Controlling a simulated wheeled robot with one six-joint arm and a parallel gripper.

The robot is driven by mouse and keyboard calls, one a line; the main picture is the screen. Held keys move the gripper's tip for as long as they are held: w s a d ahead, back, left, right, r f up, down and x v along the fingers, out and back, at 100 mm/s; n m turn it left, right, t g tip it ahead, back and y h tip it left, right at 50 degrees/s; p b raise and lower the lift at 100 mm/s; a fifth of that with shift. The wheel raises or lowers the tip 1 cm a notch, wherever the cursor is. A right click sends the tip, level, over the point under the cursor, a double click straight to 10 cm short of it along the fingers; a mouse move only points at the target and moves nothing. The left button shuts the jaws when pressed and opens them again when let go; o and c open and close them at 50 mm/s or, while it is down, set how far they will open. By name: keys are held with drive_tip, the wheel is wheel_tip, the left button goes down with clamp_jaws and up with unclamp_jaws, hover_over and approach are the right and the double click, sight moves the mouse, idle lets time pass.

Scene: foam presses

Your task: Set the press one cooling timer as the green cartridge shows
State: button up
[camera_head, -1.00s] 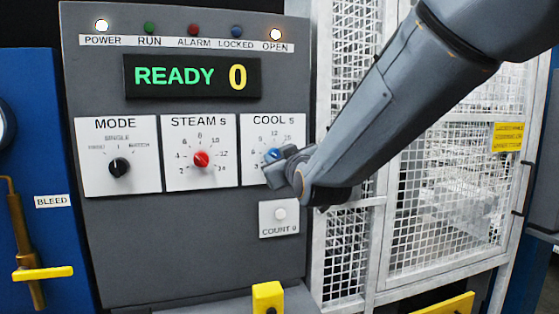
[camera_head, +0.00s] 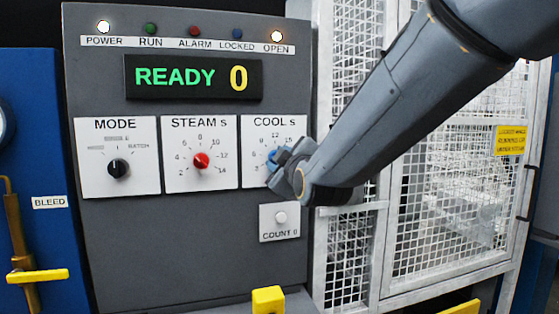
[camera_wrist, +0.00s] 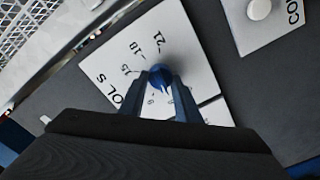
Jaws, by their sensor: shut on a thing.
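The blue COOL s knob (camera_head: 273,156) sits on its white dial plate (camera_head: 255,177) at the right of the control panel. My gripper (camera_head: 280,166) is at the knob and partly covers it in the head view. In the wrist view my gripper (camera_wrist: 160,92) has its two fingers shut on either side of the blue knob (camera_wrist: 158,74). Dial numbers such as 12 and 15 show around the knob. The knob's exact setting is hard to read. No green cartridge is in view.
The MODE knob (camera_head: 118,168) and red STEAM s knob (camera_head: 201,160) are to the left. The COUNT 0 button (camera_head: 280,217) is just below. The display (camera_head: 192,77) reads READY 0; POWER and OPEN lamps are lit. A mesh guard (camera_head: 450,190) stands at right.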

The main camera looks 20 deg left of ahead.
drive_tip(key=o, duration=1)
drive_tip(key=shift+o, duration=0.2)
drive_tip(key=shift+d, duration=0.1)
drive_tip(key=b+v, duration=0.2)
drive_tip(key=v, duration=0.5)
drive_tip(key=shift+s+b, duration=0.3)
drive_tip(key=shift+s, duration=0.05)
drive_tip(key=shift+d, duration=0.15)
